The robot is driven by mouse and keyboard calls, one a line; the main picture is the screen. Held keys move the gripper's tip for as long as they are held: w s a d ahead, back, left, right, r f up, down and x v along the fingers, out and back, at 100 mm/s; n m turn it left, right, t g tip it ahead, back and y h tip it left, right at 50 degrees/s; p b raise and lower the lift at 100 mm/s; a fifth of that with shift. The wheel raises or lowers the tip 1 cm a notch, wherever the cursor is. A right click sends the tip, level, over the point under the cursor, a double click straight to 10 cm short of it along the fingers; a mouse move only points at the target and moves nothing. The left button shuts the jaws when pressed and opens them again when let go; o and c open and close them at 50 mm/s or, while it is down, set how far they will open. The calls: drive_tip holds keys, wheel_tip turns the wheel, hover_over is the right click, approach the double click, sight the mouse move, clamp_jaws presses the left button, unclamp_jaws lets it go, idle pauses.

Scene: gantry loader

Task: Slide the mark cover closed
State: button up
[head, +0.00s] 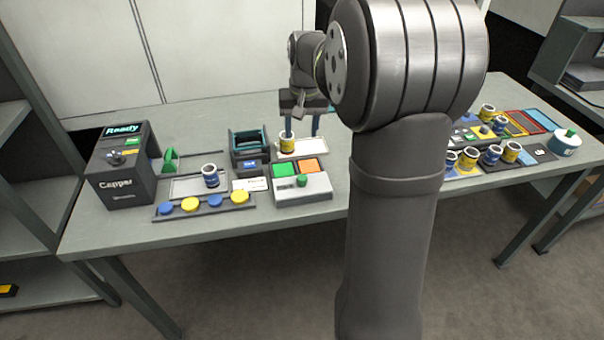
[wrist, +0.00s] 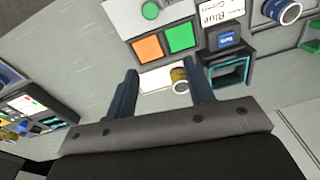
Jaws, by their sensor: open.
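A pale grey box with a green knob (head: 302,181) stands at the table's front middle, with a green and an orange square exposed behind the knob. It looks like the mark cover's unit, though I cannot read a label that says so. In the wrist view the pale box (wrist: 127,17) is at the top, with the orange square (wrist: 148,48) and green square beside it. My gripper (head: 301,135) is open and points down behind this unit, over a white plate (head: 316,147). A yellow-banded can (head: 287,146) stands on the plate, close to one finger. I cannot tell whether they touch.
A dark teal-edged holder (head: 249,143) stands left of the plate. Farther left are a blue-banded can (head: 210,176), a rack of blue and yellow caps (head: 204,207) and the black Capper (head: 124,167). More cans and coloured trays (head: 500,150) are at right, partly behind my arm.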

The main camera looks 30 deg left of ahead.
drive_tip(key=m+h, duration=0.1)
approach(302, 177)
wheel_tip(302, 177, down, 8)
drive_tip(key=shift+w+a+f, duration=0.1)
drive_tip(key=shift+w+f, duration=0.05)
drive_tip(key=shift+f, duration=0.1)
idle(0.5)
